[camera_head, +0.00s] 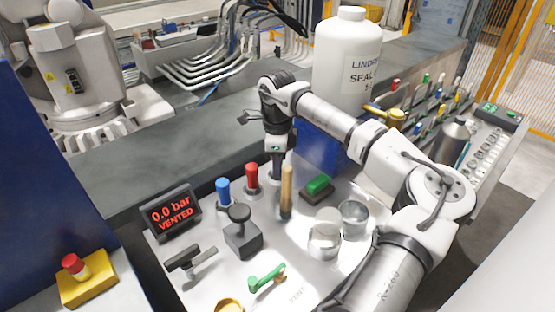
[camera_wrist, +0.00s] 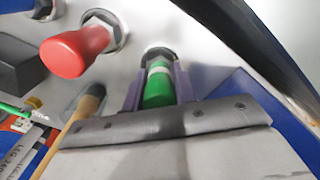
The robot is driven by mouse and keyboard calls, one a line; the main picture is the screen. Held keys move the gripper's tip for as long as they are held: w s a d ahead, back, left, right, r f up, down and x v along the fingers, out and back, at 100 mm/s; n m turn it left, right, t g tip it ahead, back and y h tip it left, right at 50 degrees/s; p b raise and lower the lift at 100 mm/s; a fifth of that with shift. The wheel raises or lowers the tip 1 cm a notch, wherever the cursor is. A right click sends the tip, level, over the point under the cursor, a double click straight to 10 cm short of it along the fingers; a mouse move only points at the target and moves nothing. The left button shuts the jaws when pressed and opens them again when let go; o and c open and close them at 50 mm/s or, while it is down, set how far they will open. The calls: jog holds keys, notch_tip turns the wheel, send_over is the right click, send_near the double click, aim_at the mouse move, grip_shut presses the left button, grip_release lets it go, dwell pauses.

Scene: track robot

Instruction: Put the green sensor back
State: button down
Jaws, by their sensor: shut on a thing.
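The green sensor (camera_wrist: 158,88) shows in the wrist view, upright between the two fingers of my gripper (camera_wrist: 152,92), which is shut on it. Its far end, with a pale band, is at a metal hex fitting (camera_wrist: 159,53) in the plate; I cannot tell how deep it sits. In the head view my gripper (camera_head: 277,174) is low over the panel, right of the red sensor (camera_head: 251,176), and hides the green one. The red sensor also shows in the wrist view (camera_wrist: 75,52). The blue sensor (camera_head: 223,190) stands left of the red one.
A wooden handle (camera_head: 286,192) stands close to my gripper. A black-knobbed block (camera_head: 242,234), a green-topped block (camera_head: 318,186) and metal cups (camera_head: 354,218) are around it. A display (camera_head: 171,214) reads 0.0 bar VENTED. A large white bottle (camera_head: 347,62) stands behind.

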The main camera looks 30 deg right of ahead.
jog(key=shift+f, duration=0.15)
jog(key=c, duration=1.1)
grip_release()
jog(key=shift+r, duration=0.2)
notch_tip(320, 180, up, 12)
jog(key=shift+r+b, duration=0.1)
jog(key=shift+b, duration=0.95)
